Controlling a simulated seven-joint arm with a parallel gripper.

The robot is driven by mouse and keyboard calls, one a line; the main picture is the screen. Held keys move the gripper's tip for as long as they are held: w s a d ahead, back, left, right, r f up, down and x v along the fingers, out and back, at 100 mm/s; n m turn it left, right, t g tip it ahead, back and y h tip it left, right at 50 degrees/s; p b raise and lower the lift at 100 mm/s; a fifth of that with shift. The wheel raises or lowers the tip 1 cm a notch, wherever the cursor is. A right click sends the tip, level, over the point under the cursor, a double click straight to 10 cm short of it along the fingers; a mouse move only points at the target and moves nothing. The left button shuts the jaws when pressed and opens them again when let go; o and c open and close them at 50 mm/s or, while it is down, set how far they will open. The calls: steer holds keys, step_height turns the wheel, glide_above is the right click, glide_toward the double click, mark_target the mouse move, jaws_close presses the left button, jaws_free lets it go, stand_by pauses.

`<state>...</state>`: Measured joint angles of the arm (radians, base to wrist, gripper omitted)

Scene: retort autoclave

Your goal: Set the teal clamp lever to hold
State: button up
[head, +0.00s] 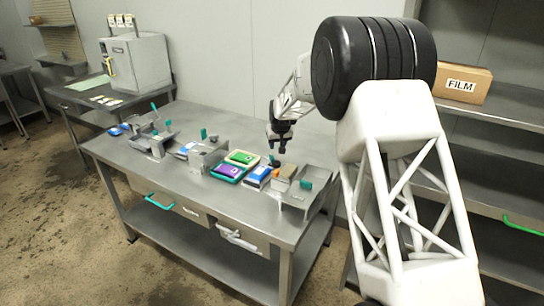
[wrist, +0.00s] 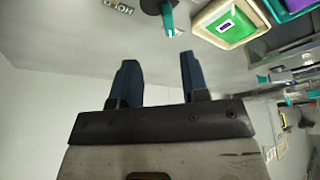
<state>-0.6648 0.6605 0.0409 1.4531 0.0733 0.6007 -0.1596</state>
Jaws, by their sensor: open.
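In the wrist view the teal clamp lever (wrist: 168,22) juts from a dark round hub (wrist: 152,4) at the top edge, just beyond my fingertips. A printed "HOLD" label (wrist: 117,6), inverted in the picture, lies left of the hub. The lever points downward in this view, not toward the label. My gripper (wrist: 158,62) is open, with nothing between its two dark blue fingers, and is apart from the lever. In the head view my gripper (head: 280,146) hangs low over the back of the steel table (head: 180,186). The lever is too small there to make out clearly.
A tray with a green pouch (head: 243,158) and one with a purple pouch (head: 228,171) sit left of my gripper. Metal fixtures with teal parts (head: 305,184) stand on both sides. A FILM box (head: 463,82) is on the right shelf. Bare tabletop lies behind the trays.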

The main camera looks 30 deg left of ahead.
mark_target(272, 156)
steer(key=shift+a+f, duration=0.55)
steer(key=shift+a, duration=0.3)
steer(key=shift+f, duration=0.1)
steer(key=shift+x, duration=3.8)
steer(key=shift+a, duration=0.1)
jaws_close()
